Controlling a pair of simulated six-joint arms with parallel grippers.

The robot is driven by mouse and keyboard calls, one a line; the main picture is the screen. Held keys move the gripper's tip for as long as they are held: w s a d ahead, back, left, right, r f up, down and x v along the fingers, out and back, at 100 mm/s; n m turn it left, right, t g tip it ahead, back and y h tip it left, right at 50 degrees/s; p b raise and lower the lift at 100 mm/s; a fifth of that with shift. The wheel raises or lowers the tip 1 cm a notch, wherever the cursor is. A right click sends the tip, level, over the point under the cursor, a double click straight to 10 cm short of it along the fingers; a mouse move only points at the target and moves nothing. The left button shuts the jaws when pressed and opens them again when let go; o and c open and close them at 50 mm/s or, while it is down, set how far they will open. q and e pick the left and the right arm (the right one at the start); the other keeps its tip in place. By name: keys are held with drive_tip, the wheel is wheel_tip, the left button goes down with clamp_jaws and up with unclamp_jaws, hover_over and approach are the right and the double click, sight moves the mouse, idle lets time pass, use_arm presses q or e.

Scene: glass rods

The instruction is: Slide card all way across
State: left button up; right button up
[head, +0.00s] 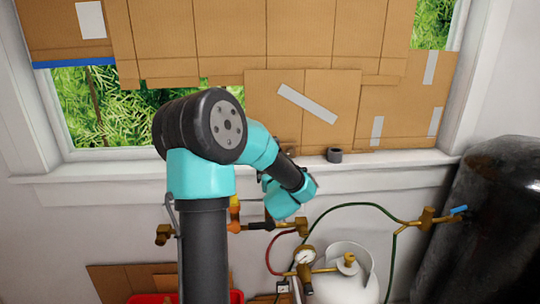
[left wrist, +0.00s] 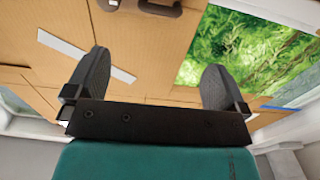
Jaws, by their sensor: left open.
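Brown cardboard sheets cover most of the window. A lower cardboard panel (head: 270,110) with a slanted strip of pale tape (head: 307,104) stands on the sill, right of an uncovered gap (head: 130,115) showing green foliage. I cannot tell which sheet is the card. One arm rises in the middle of the head view, its teal wrist before the sill; its fingers are hidden there. In the left wrist view my left gripper (left wrist: 154,76) is open, its two dark fingers apart, with cardboard (left wrist: 150,48) beyond them. No contact can be made out. My right gripper is not visible.
Below are brass valves, hoses, a gauge (head: 305,256) and a white tank (head: 345,280). A large black cylinder (head: 490,220) stands at the right.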

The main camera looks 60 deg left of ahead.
use_arm(q)
drive_tip(key=x, duration=1.4)
drive_tip(key=shift+w+a, duration=0.2)
drive_tip(key=shift+a, duration=0.1)
drive_tip(key=shift+c, duration=0.5)
drive_tip(key=c, duration=1.1)
